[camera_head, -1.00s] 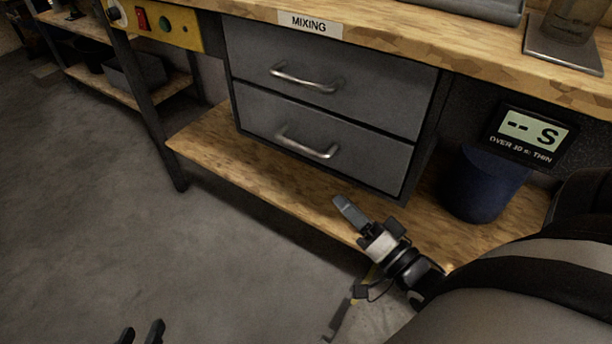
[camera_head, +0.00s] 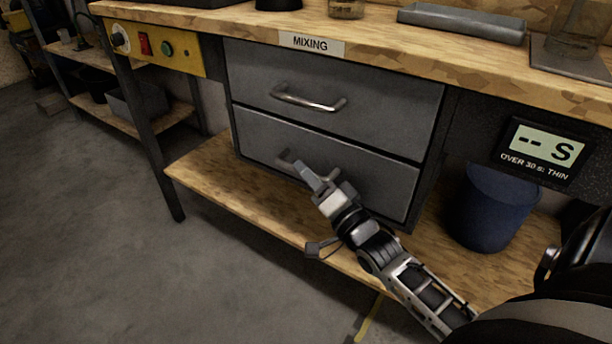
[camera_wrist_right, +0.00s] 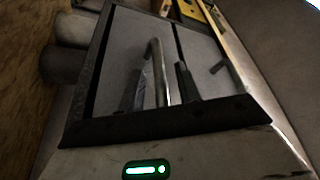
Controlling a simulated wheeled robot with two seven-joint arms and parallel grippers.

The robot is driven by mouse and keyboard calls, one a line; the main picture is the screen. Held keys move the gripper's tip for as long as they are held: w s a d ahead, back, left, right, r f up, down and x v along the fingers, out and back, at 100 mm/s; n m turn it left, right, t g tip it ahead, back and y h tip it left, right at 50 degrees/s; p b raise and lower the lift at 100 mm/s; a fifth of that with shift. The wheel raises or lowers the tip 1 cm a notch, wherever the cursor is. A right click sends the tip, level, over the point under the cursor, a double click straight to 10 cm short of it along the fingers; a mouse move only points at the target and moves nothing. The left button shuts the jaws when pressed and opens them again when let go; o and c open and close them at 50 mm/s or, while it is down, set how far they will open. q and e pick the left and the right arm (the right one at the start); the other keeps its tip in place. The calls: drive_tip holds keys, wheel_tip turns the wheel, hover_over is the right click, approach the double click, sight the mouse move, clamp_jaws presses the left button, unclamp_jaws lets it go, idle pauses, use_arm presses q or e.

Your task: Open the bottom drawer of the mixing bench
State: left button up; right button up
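The mixing bench has two grey drawers, one above the other, under a white MIXING label (camera_head: 311,43). Both the top drawer (camera_head: 375,96) and the bottom drawer (camera_head: 265,137) look shut and flush. The bottom drawer's metal bar handle (camera_head: 286,157) is partly hidden behind my right gripper (camera_head: 308,174). In the right wrist view the bottom handle (camera_wrist_right: 157,66) runs between the two fingers of the right gripper (camera_wrist_right: 163,80). The fingers are apart, with a gap visible on the right side of the bar; contact cannot be told. My left gripper is out of view.
A wooden lower shelf (camera_head: 215,178) runs beneath the drawers, close to my right arm. A blue bin (camera_head: 490,210) stands on it at right, below a timer display (camera_head: 541,146). A bench leg (camera_head: 150,130) stands at left. The floor (camera_head: 90,260) in front is clear.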

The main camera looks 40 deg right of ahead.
drive_tip(key=shift+w+r, duration=0.1)
drive_tip(key=shift+w, duration=0.4)
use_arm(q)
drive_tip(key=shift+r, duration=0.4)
